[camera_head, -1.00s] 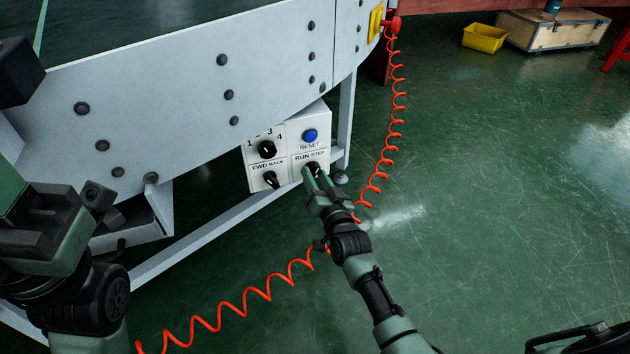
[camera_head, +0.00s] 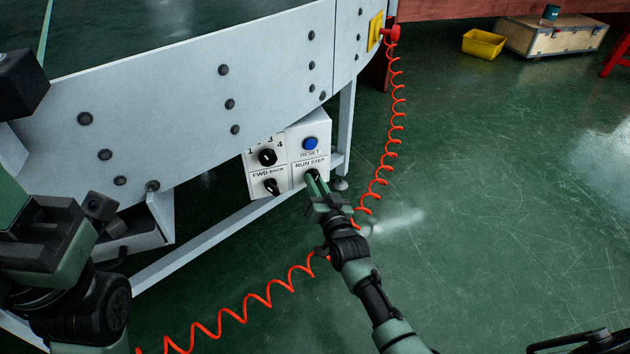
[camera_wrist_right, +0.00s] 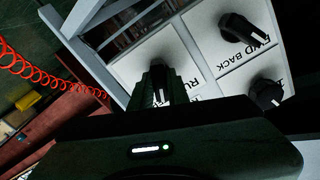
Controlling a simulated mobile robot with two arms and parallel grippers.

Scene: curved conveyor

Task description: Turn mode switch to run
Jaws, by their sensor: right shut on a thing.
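The mode switch is a black rotary knob (camera_wrist_right: 162,70) under the RUN STEP label, on the white control panel (camera_head: 292,180). My right gripper (camera_head: 314,182) reaches it from below right in the head view. In the right wrist view its fingers (camera_wrist_right: 157,87) are shut around the knob. The fingers cover most of the knob in the head view, and its pointer direction is hard to tell. My left arm (camera_head: 60,250) is at the left edge; its fingers cannot be made out.
The panel also has a blue RESET button (camera_head: 310,143), a numbered selector (camera_head: 267,157) and a FWD BACK knob (camera_head: 271,186). It hangs below the curved conveyor's grey side (camera_head: 170,110). A red coiled cable (camera_head: 376,190) runs close to my right gripper.

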